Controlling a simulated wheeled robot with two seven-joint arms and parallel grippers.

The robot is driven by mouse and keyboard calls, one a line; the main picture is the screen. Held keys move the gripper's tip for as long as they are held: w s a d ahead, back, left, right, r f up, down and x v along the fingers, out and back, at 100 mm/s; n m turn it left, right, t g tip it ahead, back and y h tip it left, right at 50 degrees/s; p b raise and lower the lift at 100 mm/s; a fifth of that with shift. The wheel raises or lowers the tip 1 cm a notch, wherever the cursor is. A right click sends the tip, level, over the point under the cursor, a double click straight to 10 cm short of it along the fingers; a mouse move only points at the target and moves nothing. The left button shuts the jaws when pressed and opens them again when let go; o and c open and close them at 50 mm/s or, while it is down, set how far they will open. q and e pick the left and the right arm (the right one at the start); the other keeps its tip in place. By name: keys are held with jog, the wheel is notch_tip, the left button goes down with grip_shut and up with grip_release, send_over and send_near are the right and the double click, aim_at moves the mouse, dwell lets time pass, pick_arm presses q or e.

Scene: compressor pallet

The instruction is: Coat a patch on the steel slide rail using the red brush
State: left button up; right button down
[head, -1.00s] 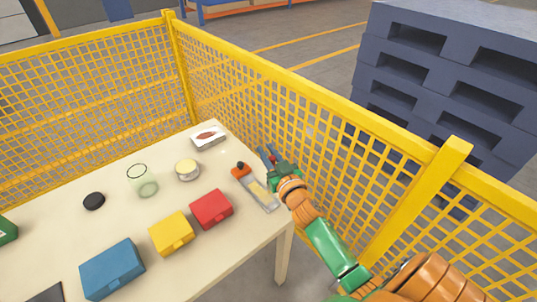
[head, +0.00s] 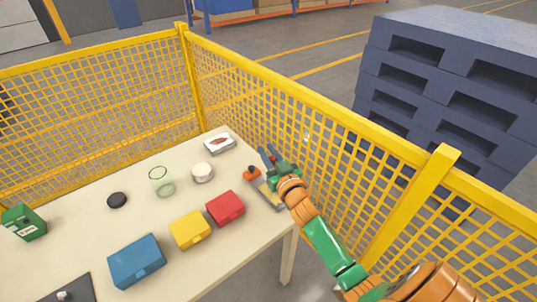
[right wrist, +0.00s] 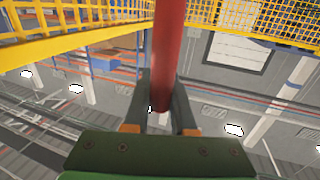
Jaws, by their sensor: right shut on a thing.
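The steel slide rail (head: 273,200) lies near the right edge of the table, with an orange block with a dark knob (head: 252,173) at its far end. My right gripper (head: 269,156) is just beyond and right of the rail, and my wrist hides part of it. In the right wrist view, this gripper (right wrist: 162,100) is shut on the red handle of the brush (right wrist: 168,45). The brush's bristles are hidden, so I cannot tell whether they touch the rail. My left gripper is not in view.
Red (head: 226,208), yellow (head: 190,229) and blue (head: 137,261) boxes stand along the near side. A round tin (head: 202,173), a glass jar (head: 161,182), a black disc (head: 117,200) and a white tray (head: 219,144) stand behind. A yellow mesh fence (head: 330,150) runs close beside my right arm.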

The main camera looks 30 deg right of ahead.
notch_tip(320, 180, up, 3)
jog(key=shift+p, duration=1)
jog(key=shift+f, duration=0.1)
